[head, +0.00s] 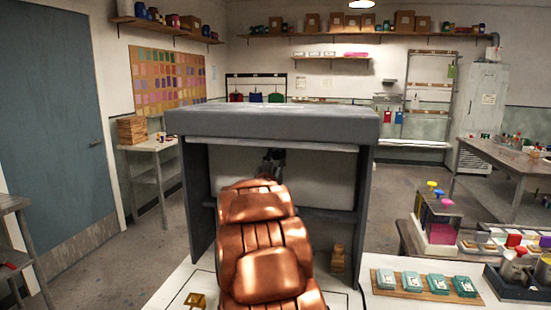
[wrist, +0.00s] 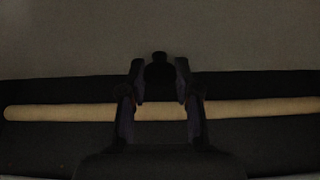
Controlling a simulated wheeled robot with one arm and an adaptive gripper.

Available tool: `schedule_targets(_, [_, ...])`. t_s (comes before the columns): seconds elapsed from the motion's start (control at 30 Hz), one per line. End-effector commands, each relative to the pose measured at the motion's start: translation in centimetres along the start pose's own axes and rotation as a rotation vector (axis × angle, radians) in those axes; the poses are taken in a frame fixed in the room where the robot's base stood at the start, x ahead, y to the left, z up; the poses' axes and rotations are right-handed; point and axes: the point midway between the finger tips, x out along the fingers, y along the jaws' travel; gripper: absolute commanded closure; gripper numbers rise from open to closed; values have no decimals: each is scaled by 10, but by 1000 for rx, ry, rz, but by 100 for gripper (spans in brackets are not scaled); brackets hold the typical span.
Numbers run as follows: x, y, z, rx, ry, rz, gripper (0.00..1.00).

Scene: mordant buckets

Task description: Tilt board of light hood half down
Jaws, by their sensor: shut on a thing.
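The light hood (head: 270,121) stands in the middle of the head view, with a thick grey top and dark grey side walls (head: 197,190). A pale flat panel, which looks like its board (head: 323,180), shows upright inside it; its exact tilt I cannot tell. My gripper (head: 272,160) reaches into the hood, mostly hidden behind my copper arm. In the wrist view, my gripper (wrist: 160,100) has its two fingers on either side of a long tan wooden bar (wrist: 65,112), and is shut on it. The bar runs level across a dark strip, below a grey-beige surface (wrist: 230,35).
A small wooden object (head: 338,258) stands on the white base inside the hood at right. At the front right are a wooden tray (head: 384,291) with teal-lidded boxes and a dark tray (head: 520,290). A shelf stand (head: 150,145) is at left.

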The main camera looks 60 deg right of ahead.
Motion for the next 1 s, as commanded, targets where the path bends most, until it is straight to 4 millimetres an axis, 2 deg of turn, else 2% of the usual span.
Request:
schedule_targets(0.27, [-6,1,2,0,31,2,100])
schedule_targets(0.8, [-45,2,-1,0,246,4,100])
schedule_targets(1.0, [-48,1,-4,0,266,3,100])
